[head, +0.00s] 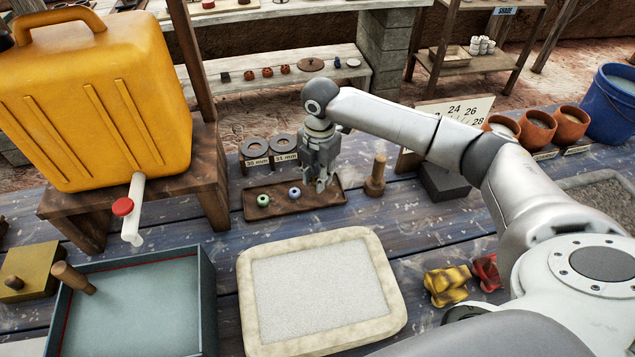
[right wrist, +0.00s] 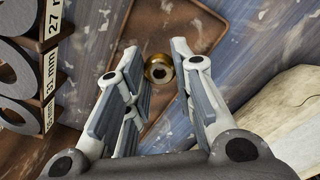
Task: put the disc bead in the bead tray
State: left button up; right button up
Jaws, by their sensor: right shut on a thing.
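My right gripper (head: 321,186) is over the right part of the brown bead tray (head: 250,211) in the head view. In the right wrist view its fingertips are closed around a small brass-coloured bead (right wrist: 158,68) with a dark hole, which I take to be the disc bead. The fingers hide this bead in the head view. The tray also shows behind the bead in the right wrist view (right wrist: 168,22). I cannot tell whether the bead touches the tray. A green bead (head: 263,200) and a blue-violet bead (head: 294,193) lie in the tray, left of the fingers. My left gripper is out of view.
Ring gauges on a labelled stand (head: 257,161) are just behind the tray. A wooden peg (head: 376,175) stands to its right. A pale framed slab (head: 318,290) lies in front. A yellow canister (head: 95,100) with a tap stands at the left.

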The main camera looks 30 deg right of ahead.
jog(key=shift+f+p, duration=0.3)
jog(key=shift+f, duration=1.25)
jog(key=shift+f, duration=0.1)
jog(key=o, duration=0.8)
jog(key=shift+c, duration=0.2)
notch_tip(320, 180, up, 12)
jog(key=b, duration=0.1)
jog(key=shift+s, duration=0.15)
